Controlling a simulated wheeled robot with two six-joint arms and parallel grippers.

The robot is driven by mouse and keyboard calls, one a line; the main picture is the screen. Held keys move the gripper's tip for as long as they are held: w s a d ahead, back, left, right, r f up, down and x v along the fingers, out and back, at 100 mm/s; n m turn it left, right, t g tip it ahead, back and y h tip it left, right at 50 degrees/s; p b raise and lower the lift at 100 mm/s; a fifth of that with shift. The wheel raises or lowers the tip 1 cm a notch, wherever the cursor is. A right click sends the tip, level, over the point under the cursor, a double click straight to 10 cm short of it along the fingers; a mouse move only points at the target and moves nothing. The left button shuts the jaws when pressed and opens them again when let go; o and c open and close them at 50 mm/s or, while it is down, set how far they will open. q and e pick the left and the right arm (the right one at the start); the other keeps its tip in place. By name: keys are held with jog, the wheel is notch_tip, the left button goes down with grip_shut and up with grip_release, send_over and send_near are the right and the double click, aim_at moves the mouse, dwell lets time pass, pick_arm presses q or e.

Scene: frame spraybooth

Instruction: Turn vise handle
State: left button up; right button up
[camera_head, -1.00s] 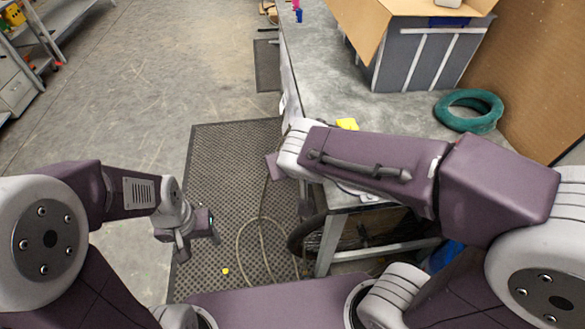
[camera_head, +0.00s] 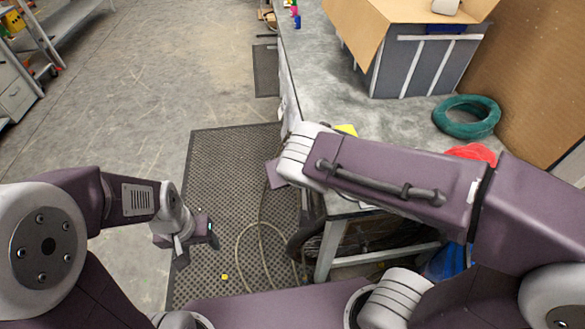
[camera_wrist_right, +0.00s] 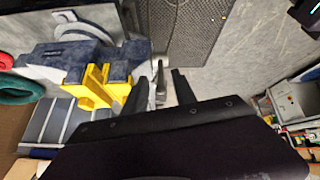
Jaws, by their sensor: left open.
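In the right wrist view a blue-grey vise (camera_wrist_right: 75,55) with yellow jaw parts (camera_wrist_right: 100,85) stands at the upper left. A short grey bar (camera_wrist_right: 160,92), apparently its handle, shows between the fingers of my right gripper (camera_wrist_right: 160,77). The two dark fingers are apart, one on each side of the bar; I cannot tell whether they touch it. In the head view my right arm hides most of the vise, and only a bit of yellow (camera_head: 346,130) shows. My left gripper (camera_head: 197,248) is open and empty, low over the floor mat's left edge.
The grey workbench (camera_head: 330,75) carries an open cardboard box (camera_head: 400,20) on a grey case, a green ring (camera_head: 467,116) and a red coil (camera_head: 472,153). A perforated mat (camera_head: 225,165) with a loose hose lies on the floor. Open floor lies left.

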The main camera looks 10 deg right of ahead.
jog(key=p+v, duration=0.5)
jog(key=p, duration=0.3)
jog(key=shift+s+r, duration=0.25)
